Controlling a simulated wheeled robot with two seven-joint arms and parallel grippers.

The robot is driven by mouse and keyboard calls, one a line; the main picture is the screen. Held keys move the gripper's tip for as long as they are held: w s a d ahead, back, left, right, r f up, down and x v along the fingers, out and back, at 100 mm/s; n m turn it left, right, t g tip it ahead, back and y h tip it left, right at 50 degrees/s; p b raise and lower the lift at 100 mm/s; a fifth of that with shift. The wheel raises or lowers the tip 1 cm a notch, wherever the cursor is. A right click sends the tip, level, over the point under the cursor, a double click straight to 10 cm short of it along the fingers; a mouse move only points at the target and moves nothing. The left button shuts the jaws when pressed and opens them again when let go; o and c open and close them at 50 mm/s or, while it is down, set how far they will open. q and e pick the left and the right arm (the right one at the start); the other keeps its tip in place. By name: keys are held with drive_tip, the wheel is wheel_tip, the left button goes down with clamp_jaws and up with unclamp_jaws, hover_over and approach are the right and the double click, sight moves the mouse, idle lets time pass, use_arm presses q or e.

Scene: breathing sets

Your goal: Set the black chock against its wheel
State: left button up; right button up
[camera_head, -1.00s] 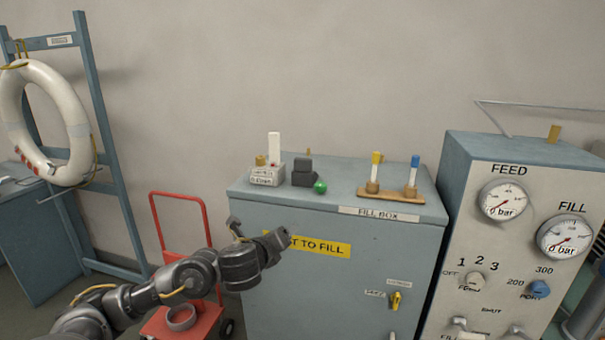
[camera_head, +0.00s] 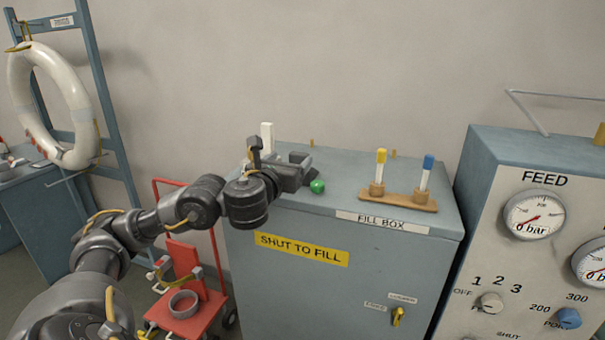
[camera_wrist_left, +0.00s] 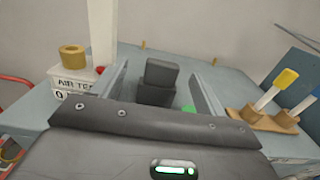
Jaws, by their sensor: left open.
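The black chock (camera_wrist_left: 160,75) is a dark block with a raised upper part on top of the grey fill box (camera_head: 340,178). In the wrist view it lies between the two fingers of my left gripper (camera_wrist_left: 158,85), with room on both sides. In the head view my left gripper (camera_head: 298,172) reaches over the box top and hides most of the chock. My left gripper is open and holds nothing. The red trolley (camera_head: 183,325) stands left of the box, and one dark wheel (camera_head: 230,318) shows at its right side. My right gripper is out of view.
A green ball (camera_head: 317,186) lies just right of the gripper. A white labelled block with a brass ring (camera_wrist_left: 73,56) stands left of the chock. A wooden rack (camera_head: 400,200) holds yellow-topped and blue-topped tubes. The gauge panel stands at right.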

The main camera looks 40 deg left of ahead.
sight(298, 156)
use_arm(q)
drive_tip(key=shift+f+x, duration=0.2)
drive_tip(key=shift+x, duration=0.95)
drive_tip(key=shift+w+d, duration=0.1)
drive_tip(key=shift+d, duration=0.05)
drive_tip(key=shift+w+b, duration=0.3)
drive_tip(key=shift+b, duration=0.2)
drive_tip(key=b+x, duration=0.1)
drive_tip(key=x, duration=0.2)
drive_tip(key=shift+w+f, duration=0.15)
drive_tip(key=shift+w, duration=0.55)
drive_tip(key=shift+s, duration=0.1)
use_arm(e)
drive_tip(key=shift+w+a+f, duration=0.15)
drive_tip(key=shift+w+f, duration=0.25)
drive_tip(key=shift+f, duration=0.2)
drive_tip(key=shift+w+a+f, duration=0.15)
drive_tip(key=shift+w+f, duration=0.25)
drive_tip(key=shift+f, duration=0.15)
use_arm(q)
drive_tip(key=shift+c, duration=0.3)
drive_tip(key=c, duration=1.4)
clamp_jaws()
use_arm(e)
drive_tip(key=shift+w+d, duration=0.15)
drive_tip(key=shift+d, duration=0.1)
